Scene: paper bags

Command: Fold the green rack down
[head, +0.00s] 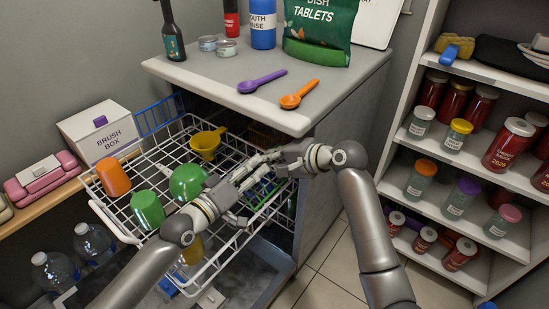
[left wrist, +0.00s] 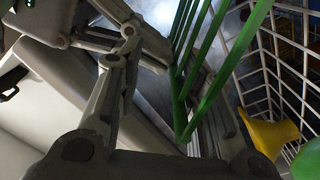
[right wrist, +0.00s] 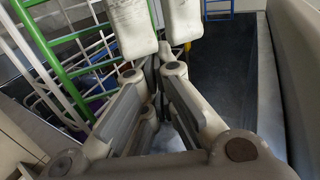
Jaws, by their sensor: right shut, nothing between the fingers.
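The green rack (head: 262,194) is a set of green bars at the right side of the white dish basket. It stands up steeply in the left wrist view (left wrist: 190,75) and shows at the left of the right wrist view (right wrist: 75,68). My left gripper (head: 240,205) is beside it, with its fingers spread; the green bars pass between or in front of them, and I cannot tell whether they touch. My right gripper (head: 262,160) is shut and empty at the rack's far side; its fingertips (right wrist: 158,30) are to the right of the green bars.
The white wire basket (head: 125,222) holds an orange cup (head: 113,177), a green cup (head: 147,209), a green bowl (head: 187,181) and a yellow funnel (head: 207,143). The counter (head: 205,75) overhangs close behind my right gripper. Shelves of jars (head: 455,135) stand to the right, beyond open floor.

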